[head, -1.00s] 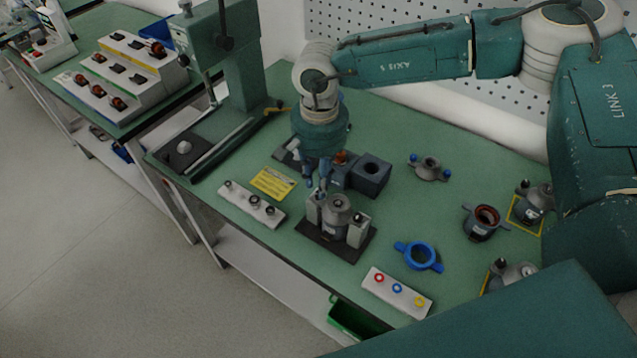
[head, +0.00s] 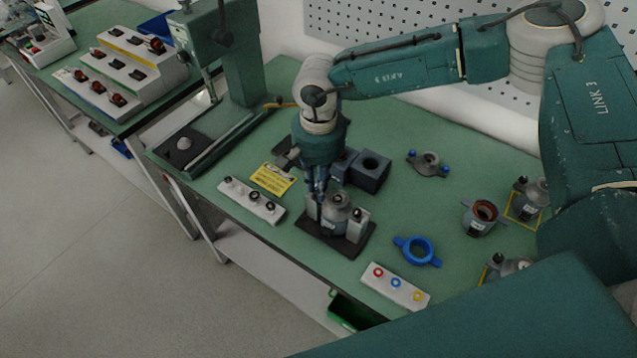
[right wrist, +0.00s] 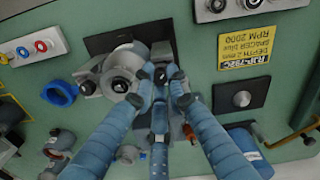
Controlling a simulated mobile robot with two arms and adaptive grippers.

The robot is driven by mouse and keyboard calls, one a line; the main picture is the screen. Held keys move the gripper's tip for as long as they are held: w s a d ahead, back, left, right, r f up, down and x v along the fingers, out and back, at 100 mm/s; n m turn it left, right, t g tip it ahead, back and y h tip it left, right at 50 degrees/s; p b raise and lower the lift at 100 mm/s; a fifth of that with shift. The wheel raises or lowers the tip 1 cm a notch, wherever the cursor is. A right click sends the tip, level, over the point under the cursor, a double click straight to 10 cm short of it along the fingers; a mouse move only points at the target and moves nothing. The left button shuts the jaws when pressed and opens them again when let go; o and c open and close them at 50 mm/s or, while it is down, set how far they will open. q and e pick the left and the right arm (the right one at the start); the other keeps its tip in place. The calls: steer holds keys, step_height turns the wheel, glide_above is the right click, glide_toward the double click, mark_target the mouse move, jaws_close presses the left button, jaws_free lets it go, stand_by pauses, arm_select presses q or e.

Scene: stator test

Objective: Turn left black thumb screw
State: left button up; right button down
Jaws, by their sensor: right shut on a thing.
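The stator fixture is a dark base plate (head: 348,246) with a grey round stator (head: 335,219) between two light grey blocks. The black thumb screw (right wrist: 160,74) on the left block (head: 313,208) is between the fingertips of my right gripper (head: 318,194). My right gripper points down and is shut on this screw; its blue fingers hide most of the screw in the head view. In the right wrist view the fingertips (right wrist: 160,80) close around it beside the stator. The right block (head: 356,229) carries another black thumb screw (head: 358,213). My left gripper is not in view.
A grey box with a hole (head: 371,172) stands close behind the fixture. A white strip with dark rings (head: 252,202) and a yellow card (head: 273,180) lie left. A blue ring (head: 419,251) and a strip with coloured rings (head: 396,290) lie right.

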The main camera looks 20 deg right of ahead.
steer(key=shift+f+m+b, duration=0.2)
steer(key=shift+m+b, duration=0.8)
steer(key=shift+b, duration=0.25)
steer(key=m+b, duration=0.3)
steer(key=shift+m+b, duration=0.3)
steer(key=shift+b, duration=0.05)
steer(key=m+b, duration=0.2)
steer(key=m, duration=0.1)
steer(key=shift+b, duration=0.35)
steer(key=shift+r+m+b, duration=0.2)
steer(key=shift+m+b, duration=0.5)
steer(key=shift+m, duration=0.3)
steer(key=shift+r, duration=0.1)
